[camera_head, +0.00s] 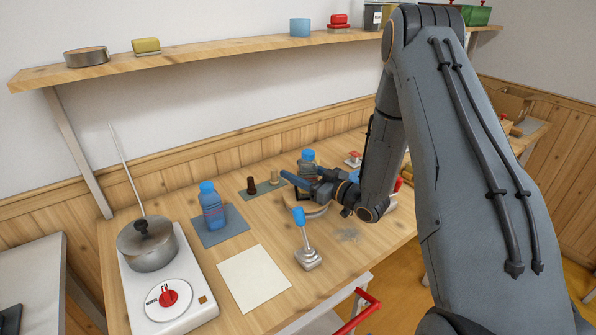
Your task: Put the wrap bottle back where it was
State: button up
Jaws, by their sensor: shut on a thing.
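My gripper (300,177) reaches in from the right over the middle of the bench. It is shut on a grey bottle with a blue cap (308,155). The fingers hide part of this bottle, and I cannot tell whether its base touches anything. A second bottle, blue with a blue cap (213,211), stands upright on a grey-blue mat (234,220) to the left, apart from the gripper. I cannot read a wrap clearly on either bottle.
A round wooden piece (316,211) lies under the gripper. A blue-topped lever (305,240) stands in front. A pot (150,249) sits on a white hotplate (185,315) at left. A pale sheet (254,281) lies bare.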

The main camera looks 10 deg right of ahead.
jog(key=shift+f, duration=0.1)
jog(key=o, duration=1.4)
jog(key=shift+f, duration=0.1)
